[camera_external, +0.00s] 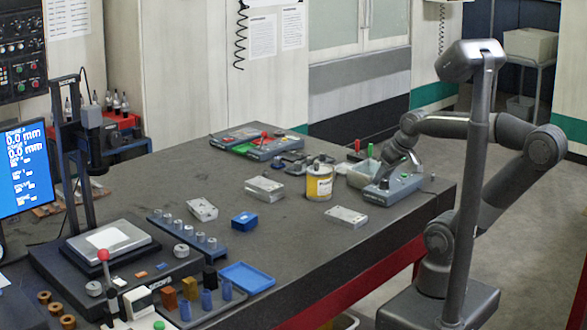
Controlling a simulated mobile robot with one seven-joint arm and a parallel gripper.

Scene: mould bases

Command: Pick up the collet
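No single part is clearly marked as the collet. Another short grey ring-like piece (181,251) lies just in front of the rack. My gripper (403,163) hangs at the right end of the bench, over or beside a grey control box, far from the rack. Its fingers are small and partly lost against the box, so their opening is unclear.
On the bench are a yellow can (319,183), metal blocks (264,189), a blue block (245,221), a blue tray (247,277) and the control box (392,189). A height gauge stand (74,150) rises at left. The bench centre and front right are mostly clear.

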